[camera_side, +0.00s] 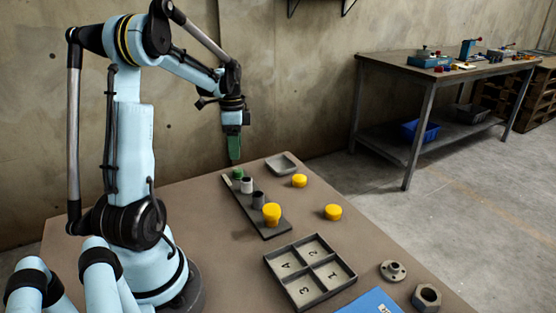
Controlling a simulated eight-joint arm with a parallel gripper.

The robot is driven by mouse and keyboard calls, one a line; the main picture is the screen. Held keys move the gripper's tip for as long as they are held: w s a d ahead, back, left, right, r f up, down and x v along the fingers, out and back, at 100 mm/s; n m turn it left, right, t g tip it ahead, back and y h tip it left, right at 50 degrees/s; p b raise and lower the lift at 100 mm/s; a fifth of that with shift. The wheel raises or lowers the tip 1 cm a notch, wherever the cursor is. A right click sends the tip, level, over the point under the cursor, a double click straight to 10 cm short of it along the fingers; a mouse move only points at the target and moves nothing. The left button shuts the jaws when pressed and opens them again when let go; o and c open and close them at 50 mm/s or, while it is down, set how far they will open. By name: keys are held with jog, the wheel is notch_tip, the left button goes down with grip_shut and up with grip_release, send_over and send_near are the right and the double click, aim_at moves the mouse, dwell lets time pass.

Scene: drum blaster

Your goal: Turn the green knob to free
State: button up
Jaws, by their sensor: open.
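A dark rectangular panel (247,214) lies on the brown table with a row of knobs on it. The small green knob (238,174) is at its far end, and its setting is too small to read. Beside it are a white knob (247,185) and a dark grey knob (258,199), and a yellow knob (271,213) stands at the near end. My gripper (235,157) points down just above the green knob, with green fingers. It looks empty and open, and appears apart from the knob, though the exact gap is hard to judge.
Two yellow round pieces (300,181) (333,212) and a small grey tray (283,163) lie right of the panel. A numbered four-compartment tray (307,275), a flange (392,271), a hex nut (426,297) and a blue item (372,302) sit nearer. A second bench (400,65) stands behind.

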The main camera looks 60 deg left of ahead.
aim_at(237, 169)
notch_tip(237, 169, down, 7)
jog(key=shift+d+r, duration=0.1)
dwell(0.4)
jog(key=c, duration=1.1)
jog(key=shift+o, duration=0.2)
